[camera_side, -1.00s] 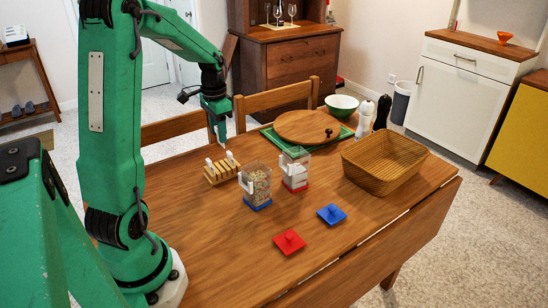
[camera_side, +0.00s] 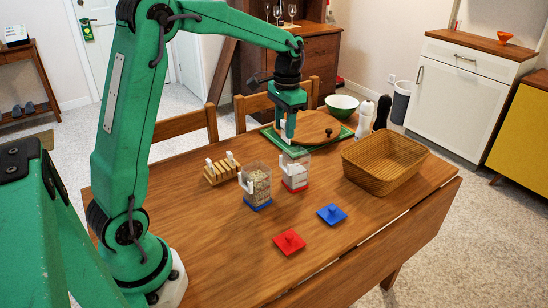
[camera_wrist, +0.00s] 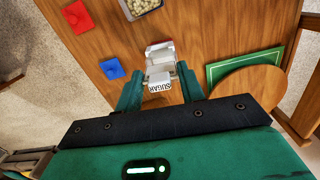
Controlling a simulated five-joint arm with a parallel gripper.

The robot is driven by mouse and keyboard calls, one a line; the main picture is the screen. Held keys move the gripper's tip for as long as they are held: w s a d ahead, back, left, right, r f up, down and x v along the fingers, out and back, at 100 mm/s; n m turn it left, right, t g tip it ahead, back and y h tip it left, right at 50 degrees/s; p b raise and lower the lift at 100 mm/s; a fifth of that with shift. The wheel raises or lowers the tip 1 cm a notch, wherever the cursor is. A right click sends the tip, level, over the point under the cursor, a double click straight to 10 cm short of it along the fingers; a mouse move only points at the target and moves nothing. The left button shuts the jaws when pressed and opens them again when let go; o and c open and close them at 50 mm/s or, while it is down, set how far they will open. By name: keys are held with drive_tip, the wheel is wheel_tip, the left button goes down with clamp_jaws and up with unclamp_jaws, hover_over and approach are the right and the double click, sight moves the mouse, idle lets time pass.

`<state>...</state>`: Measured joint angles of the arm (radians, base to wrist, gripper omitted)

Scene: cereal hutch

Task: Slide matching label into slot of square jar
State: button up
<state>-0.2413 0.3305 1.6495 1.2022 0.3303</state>
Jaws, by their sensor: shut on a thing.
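My gripper (camera_side: 287,137) is shut on a white label that reads SUGAR (camera_wrist: 160,83). In the wrist view the label sits between my green fingertips (camera_wrist: 159,88). A clear square jar with white contents and a red base (camera_side: 295,173) stands on the table; my gripper is above it, and the label is apart from it in the side view. In the wrist view this jar (camera_wrist: 160,48) is partly hidden behind the label. A second clear jar with pale flakes and a blue base (camera_side: 257,185) stands to its left; both jars have a white piece on the side.
A wooden rack with white pieces (camera_side: 221,170) stands left of the jars. A red lid (camera_side: 289,242) and a blue lid (camera_side: 331,214) lie in front. A wicker basket (camera_side: 385,165) is at right. A green tray (camera_side: 267,131) with a round wooden board (camera_side: 316,122) lies behind.

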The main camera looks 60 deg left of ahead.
sight(286, 142)
drive_tip(key=shift+w+d, duration=0.1)
drive_tip(key=shift+d, duration=0.1)
drive_tip(key=shift+f, duration=0.1)
drive_tip(key=shift+f, duration=2.5)
drive_tip(key=shift+f, duration=1.05)
idle(1.7)
drive_tip(key=o, duration=1.3)
drive_tip(key=shift+r, duration=3)
